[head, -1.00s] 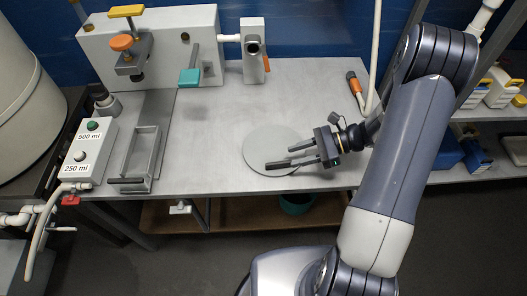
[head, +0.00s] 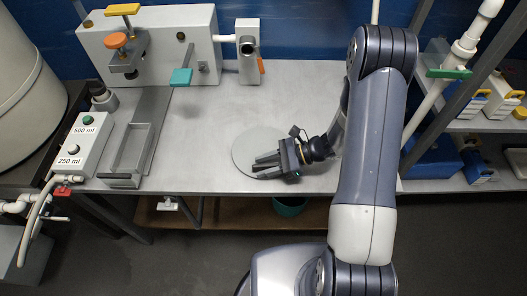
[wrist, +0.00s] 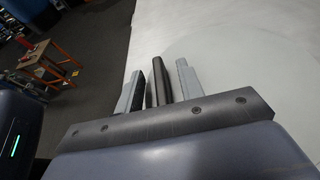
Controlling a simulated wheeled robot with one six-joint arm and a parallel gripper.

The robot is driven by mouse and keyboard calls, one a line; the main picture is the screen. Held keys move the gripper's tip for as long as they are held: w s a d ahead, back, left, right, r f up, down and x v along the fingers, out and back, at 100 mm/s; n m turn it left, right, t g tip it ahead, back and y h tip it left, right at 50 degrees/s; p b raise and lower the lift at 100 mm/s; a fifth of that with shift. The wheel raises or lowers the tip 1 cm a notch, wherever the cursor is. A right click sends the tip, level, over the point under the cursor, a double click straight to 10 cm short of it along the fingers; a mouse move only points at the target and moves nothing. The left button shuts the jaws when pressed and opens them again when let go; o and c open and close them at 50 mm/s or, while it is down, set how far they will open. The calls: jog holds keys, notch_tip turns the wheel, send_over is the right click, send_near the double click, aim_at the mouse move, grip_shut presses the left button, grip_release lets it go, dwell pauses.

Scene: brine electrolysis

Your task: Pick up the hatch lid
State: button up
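The hatch lid appears to be the round pale grey disc (head: 243,149) lying flat on the metal table in the head view. My gripper (head: 262,168) is over the disc's lower right part, with its dark fingers pointing left and a gap between them. I cannot tell whether the fingers touch the disc. In the wrist view the fingers (wrist: 160,85) stand near the table's edge, and a faint curved outline of the disc (wrist: 250,55) shows to their right.
The table (head: 205,150) is clear left of the disc. A grey open frame (head: 120,178) and a button box (head: 78,142) stand at the left. A machine with a teal-handled lever (head: 181,77) stands at the back. A shelf with blue bins (head: 437,162) is at right.

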grip_shut()
jog(key=shift+r, duration=0.1)
dwell(0.5)
